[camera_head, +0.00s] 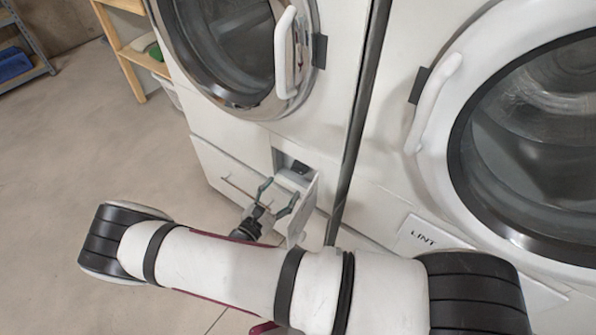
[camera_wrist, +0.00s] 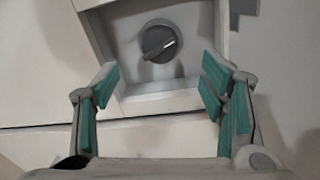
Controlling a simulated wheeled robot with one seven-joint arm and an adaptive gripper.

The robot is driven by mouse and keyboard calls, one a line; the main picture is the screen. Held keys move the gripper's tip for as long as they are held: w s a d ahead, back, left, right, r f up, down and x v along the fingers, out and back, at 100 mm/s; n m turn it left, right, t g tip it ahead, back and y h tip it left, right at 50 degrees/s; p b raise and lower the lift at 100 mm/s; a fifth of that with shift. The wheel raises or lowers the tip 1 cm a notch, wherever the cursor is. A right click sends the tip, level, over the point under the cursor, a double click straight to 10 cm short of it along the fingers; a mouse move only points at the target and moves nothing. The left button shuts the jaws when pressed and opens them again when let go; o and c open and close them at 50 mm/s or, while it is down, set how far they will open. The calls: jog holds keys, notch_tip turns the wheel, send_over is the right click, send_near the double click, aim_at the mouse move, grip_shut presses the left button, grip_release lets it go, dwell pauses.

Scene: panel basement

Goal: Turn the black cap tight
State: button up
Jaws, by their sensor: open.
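In the wrist view the black cap (camera_wrist: 159,42) is a round dark knob with a raised grip bar across its face. It sits inside a shallow recess (camera_wrist: 197,70) in the white machine front. The bar lies tilted, rising to the right. My gripper (camera_wrist: 159,82) is open, with its teal-padded fingers apart to the left and right, below the cap and not touching it. In the head view my gripper (camera_head: 279,196) is at the open recess low on the left washer; the cap is not clearly visible there.
An open flap door (camera_head: 303,208) stands out to the right of the recess, close to my gripper. The left washer (camera_head: 225,140) and right washer (camera_head: 385,150) rise above. A panel marked LINT (camera_head: 425,238) is at right. The floor (camera_head: 90,150) at left is clear.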

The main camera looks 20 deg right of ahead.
aim_at(297, 171)
jog(key=b+x, duration=0.1)
jog(key=x, duration=0.8)
jog(key=shift+w+d+b, duration=0.2)
jog(key=shift+d+b, duration=0.05)
jog(key=shift+b, duration=0.05)
jog(key=c, duration=1.2)
